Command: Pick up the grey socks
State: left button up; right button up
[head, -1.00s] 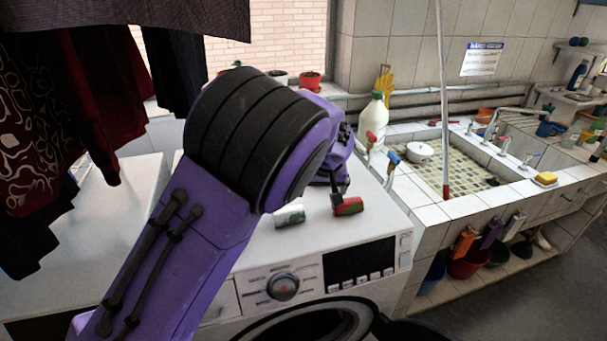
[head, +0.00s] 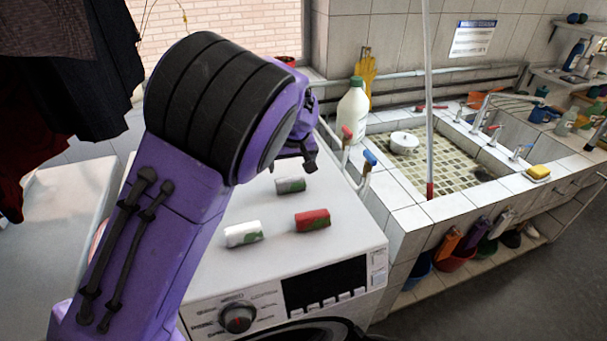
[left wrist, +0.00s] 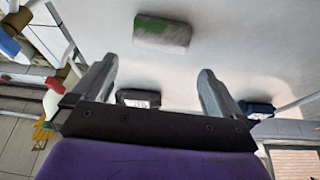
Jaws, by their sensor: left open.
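The grey socks (head: 290,184) are a small rolled bundle with a green patch, lying on the white washing machine top. In the left wrist view, the greyish bundle with a green patch (left wrist: 162,33) looks like the same socks, lying ahead of the fingers and apart from them. My left gripper (head: 309,163) is just behind and above the socks in the head view, partly hidden by my arm. In the left wrist view its two fingers (left wrist: 157,76) are apart, with nothing held between them. My right gripper is not in view.
Red (head: 312,220) and white (head: 243,233) rolled bundles lie near the grey socks. The left wrist view also shows a black bundle (left wrist: 138,98) and a navy bundle (left wrist: 257,108). Taps, a white bottle (head: 353,104) and the tiled sink (head: 410,216) are at the right.

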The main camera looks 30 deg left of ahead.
aim_at(290, 177)
pick_arm(q)
jog(key=p+x, duration=0.1)
jog(key=x, duration=0.3)
jog(key=shift+s+a+f, duration=0.1)
jog(key=shift+s+f, duration=0.05)
jog(key=shift+f, duration=0.05)
jog(key=p+x, duration=0.2)
jog(key=shift+f+p, duration=0.2)
jog(key=shift+p, duration=0.15)
jog(key=f, duration=0.1)
jog(key=w+f, duration=0.1)
jog(key=shift+w+a+f, duration=0.2)
jog(key=shift+w+f, duration=0.05)
jog(key=shift+f, duration=0.1)
jog(key=shift+a+f, duration=0.1)
jog(key=shift+f, duration=0.05)
jog(key=shift+s+a, duration=0.1)
jog(key=shift+s, duration=0.1)
jog(key=shift+c, duration=0.7)
jog(key=c, duration=0.5)
jog(key=shift+w, duration=0.1)
